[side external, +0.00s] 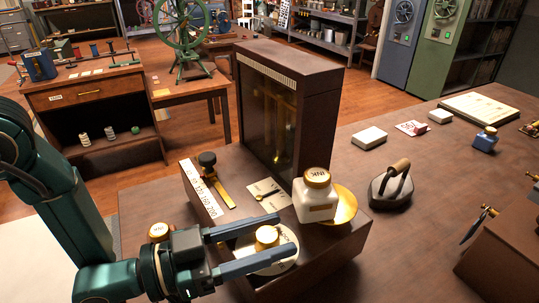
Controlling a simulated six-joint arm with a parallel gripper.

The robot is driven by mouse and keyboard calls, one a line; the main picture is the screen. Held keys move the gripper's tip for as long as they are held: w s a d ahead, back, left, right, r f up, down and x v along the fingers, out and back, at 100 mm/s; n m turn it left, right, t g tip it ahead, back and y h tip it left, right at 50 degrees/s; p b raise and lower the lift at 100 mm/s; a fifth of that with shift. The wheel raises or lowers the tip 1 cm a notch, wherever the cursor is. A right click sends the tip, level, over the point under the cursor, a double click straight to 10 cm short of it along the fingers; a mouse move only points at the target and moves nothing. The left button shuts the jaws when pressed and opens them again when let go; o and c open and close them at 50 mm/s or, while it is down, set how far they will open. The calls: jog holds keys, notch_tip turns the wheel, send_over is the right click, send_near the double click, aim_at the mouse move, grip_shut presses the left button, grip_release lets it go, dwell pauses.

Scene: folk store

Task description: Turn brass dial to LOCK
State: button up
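The brass dial (266,235) is a round brass knob on a white disc (279,264) with dark lettering, set on the wooden case. Part of the lettering is visible near the disc's right edge. The rest is hidden by the fingers, and I cannot tell where the dial points. My gripper (287,234) reaches in from the left with two blue-grey fingers apart. In this view the knob shows between the fingers, one behind it and one in front. I cannot tell whether either finger touches it.
A white ink bottle (316,202) with a brass lid stands by a brass pan (346,207), close right of the fingertips. A tall glass-fronted cabinet (285,110) rises behind. A black-knobbed brass lever (210,165) is at the case's back left. A wooden-handled press (391,187) stands right.

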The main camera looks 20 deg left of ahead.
aim_at(255, 240)
jog(key=shift+o, duration=0.2)
jog(key=shift+v, duration=2.55)
jog(key=shift+w, duration=0.1)
jog(key=w+a+r+n+t+y, duration=0.1)
jog(key=w+a+r+t+y, duration=0.3)
jog(key=r, duration=0.5)
jog(key=w+a+r+n+t+y, duration=0.1)
jog(key=w+a+r+t+y, duration=0.1)
jog(key=w+a+r, duration=0.4)
jog(key=s+a+n+g+y, duration=0.4)
jog(key=s+a+n+y, duration=0.3)
jog(key=a, duration=0.5)
jog(key=s+f+g+y, duration=0.1)
jog(key=s+f+g, duration=0.6)
jog(key=s, duration=0.6)
jog(key=shift+f+n+g, duration=0.3)
jog(key=shift+f+g, duration=0.1)
jog(key=shift+f, duration=0.55)
